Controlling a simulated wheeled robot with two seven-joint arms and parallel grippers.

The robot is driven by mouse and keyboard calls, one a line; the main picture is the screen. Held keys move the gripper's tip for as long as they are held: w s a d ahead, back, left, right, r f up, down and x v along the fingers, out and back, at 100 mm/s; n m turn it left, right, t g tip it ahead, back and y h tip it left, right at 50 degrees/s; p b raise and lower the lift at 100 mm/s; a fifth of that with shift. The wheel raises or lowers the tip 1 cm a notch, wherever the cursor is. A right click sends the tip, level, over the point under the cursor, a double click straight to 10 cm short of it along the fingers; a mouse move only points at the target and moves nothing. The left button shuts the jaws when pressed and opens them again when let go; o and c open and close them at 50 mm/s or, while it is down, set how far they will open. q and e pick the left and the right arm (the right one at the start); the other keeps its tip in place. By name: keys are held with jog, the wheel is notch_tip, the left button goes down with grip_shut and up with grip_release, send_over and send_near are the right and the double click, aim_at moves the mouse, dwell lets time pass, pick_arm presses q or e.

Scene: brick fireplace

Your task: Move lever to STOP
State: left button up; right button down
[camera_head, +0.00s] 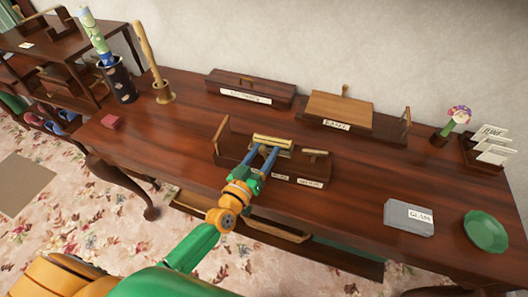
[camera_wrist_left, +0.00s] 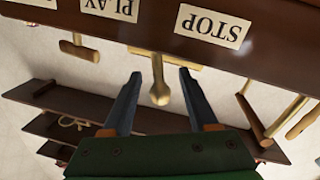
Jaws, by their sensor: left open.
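A dark wooden control box (camera_head: 232,158) stands at the middle of the table, with brass and wooden parts on top and white labels along its front edge. In the left wrist view its STOP label (camera_wrist_left: 212,26) and PLAY label (camera_wrist_left: 110,8) appear upside down. My left gripper (camera_head: 264,149) reaches over the box from the front, its fingers pointing away from me. In the wrist view a brass lever with a rounded end (camera_wrist_left: 160,95) shows between the two open fingers, with gaps on both sides. Whether it is the task's lever I cannot tell. My right gripper is not in view.
Behind stand a labelled dark box (camera_head: 250,88) and a box with a lighter lid (camera_head: 339,108). At right are a grey labelled block (camera_head: 408,217), a green plate (camera_head: 486,230) and a card holder (camera_head: 485,150). The table's left front is mostly clear.

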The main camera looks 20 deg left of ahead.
pick_arm(q)
jog(key=shift+s, duration=0.1)
grip_shut()
jog(key=shift+a+f+n+b, duration=0.2)
jog(key=shift+n+b, duration=0.3)
jog(key=shift+b, duration=0.05)
jog(key=shift+r+n, duration=0.15)
jog(key=shift+n, duration=0.25)
grip_release()
jog(key=shift+a, duration=0.1)
jog(key=s, duration=0.4)
jog(key=s+a, duration=0.1)
jog(key=s, duration=0.2)
jog(key=shift+s, duration=0.1)
